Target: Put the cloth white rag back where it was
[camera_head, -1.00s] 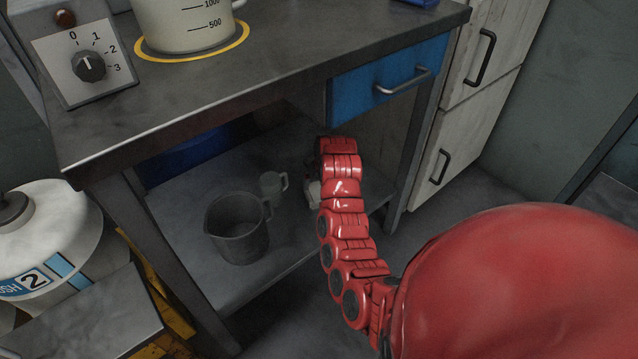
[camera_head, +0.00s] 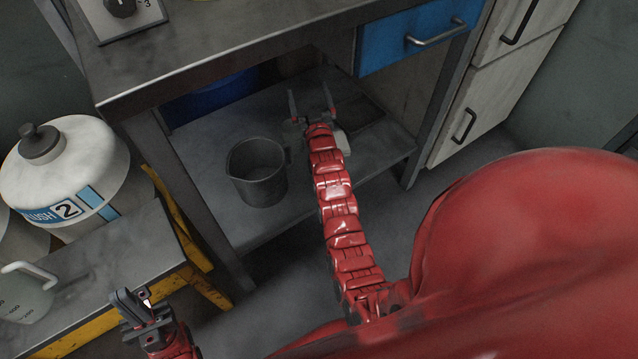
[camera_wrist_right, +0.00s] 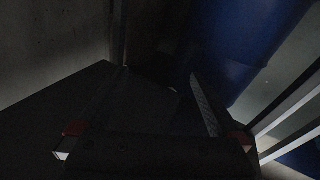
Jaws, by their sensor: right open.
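I cannot make out a white rag for certain in either view. My right gripper (camera_head: 311,106) is open, its two fingers spread over the lower shelf (camera_head: 215,140) of the metal bench. No cloth shows between its fingers in the right wrist view (camera_wrist_right: 150,112), which is very dark. A pale grey block (camera_head: 343,143) shows beside the right wrist; I cannot tell what it is. My left gripper (camera_head: 138,305) is at the lower left, in front of the side stand, and I see nothing clearly held in it.
A grey metal jug (camera_head: 257,172) stands on the shelf left of my right arm. A blue drum (camera_head: 212,92) is behind the shelf, also in the right wrist view (camera_wrist_right: 235,50). A blue drawer (camera_head: 415,40) hangs above. A white canister (camera_head: 68,165) and a clear jug (camera_head: 25,295) are left.

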